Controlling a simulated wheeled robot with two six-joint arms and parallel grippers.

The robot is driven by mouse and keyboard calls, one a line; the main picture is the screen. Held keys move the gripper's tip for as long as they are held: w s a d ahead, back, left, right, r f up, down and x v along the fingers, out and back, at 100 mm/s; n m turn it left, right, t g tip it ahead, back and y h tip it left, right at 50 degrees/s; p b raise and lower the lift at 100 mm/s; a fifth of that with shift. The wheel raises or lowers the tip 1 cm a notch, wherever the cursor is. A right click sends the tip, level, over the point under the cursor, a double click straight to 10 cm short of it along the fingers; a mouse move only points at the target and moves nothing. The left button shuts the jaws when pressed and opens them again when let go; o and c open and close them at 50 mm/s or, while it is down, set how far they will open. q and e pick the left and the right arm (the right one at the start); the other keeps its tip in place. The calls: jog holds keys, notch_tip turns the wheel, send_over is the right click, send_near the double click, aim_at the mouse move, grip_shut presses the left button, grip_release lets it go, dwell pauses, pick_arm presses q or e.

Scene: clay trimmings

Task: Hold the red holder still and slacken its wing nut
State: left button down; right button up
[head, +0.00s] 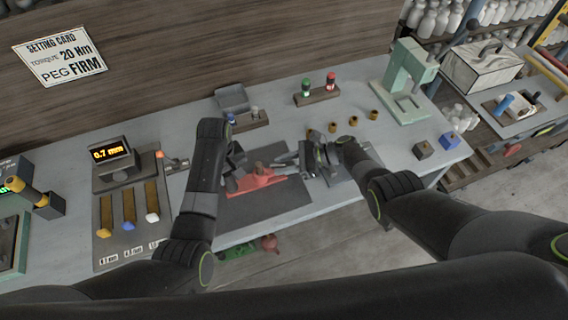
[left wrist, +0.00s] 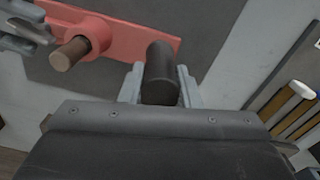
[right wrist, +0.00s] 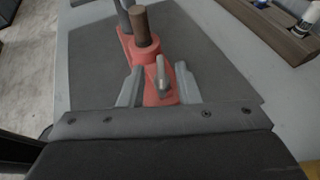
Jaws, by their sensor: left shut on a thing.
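The red holder (head: 262,181) lies on a dark mat. It also shows in the left wrist view (left wrist: 128,32) and right wrist view (right wrist: 127,46). A brown peg (right wrist: 141,28) stands up from it. My left gripper (left wrist: 160,84) is shut on the black upright handle (left wrist: 160,70) at one end of the holder. The silver wing nut (right wrist: 162,76) sits at the other end. My right gripper (right wrist: 158,86) is open, its fingers on either side of the wing nut with gaps showing. In the head view the arms partly hide both grippers.
A gauge reading 0.7 mm (head: 112,153) stands left, above a board of several colour-tipped tools (head: 128,208). A wooden block with green and red bottles (head: 317,96) and several brass rings lie behind. A pale green press (head: 408,85) stands at back right. A wall card (head: 60,56) reads torque 20 Nm, peg firm.

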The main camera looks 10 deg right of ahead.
jog(key=v, duration=1.2)
jog(key=shift+o, duration=0.3)
jog(key=shift+a, duration=0.1)
jog(key=w+a+r+n+g+h, duration=0.2)
jog(key=a+r+h, duration=0.5)
jog(key=a+h, duration=0.15)
jog(key=x, duration=0.7)
jog(key=d+x, duration=0.1)
jog(key=x, duration=0.3)
jog(key=shift+f, duration=0.2)
jog(key=shift+c, duration=0.2)
